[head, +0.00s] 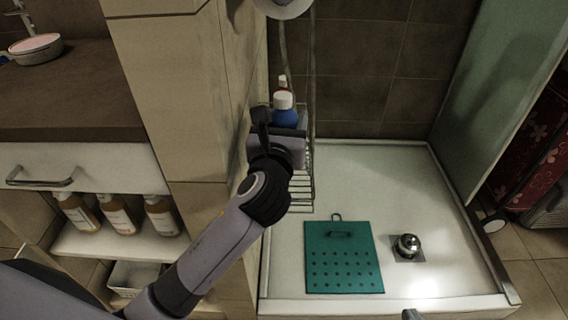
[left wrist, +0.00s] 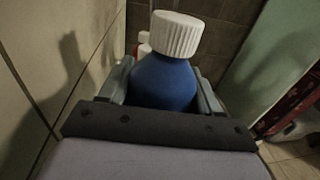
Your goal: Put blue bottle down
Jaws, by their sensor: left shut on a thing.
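The blue bottle (head: 285,117) with a white cap is upright at the wire rack on the tiled wall, in the upper middle of the head view. My left gripper (head: 282,130) is shut on it. In the left wrist view the blue bottle (left wrist: 164,82) stands between the two fingers, its cap above them. My gripper hides its lower part, so I cannot tell whether its base touches a shelf.
The wire rack (head: 303,188) hangs below and beside the gripper. Another bottle with a white cap (head: 282,80) stands close behind the blue one. The white shower tray (head: 384,180) holds a teal perforated mat (head: 343,272) and a metal drain piece (head: 408,246). A glass panel (head: 495,90) stands right.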

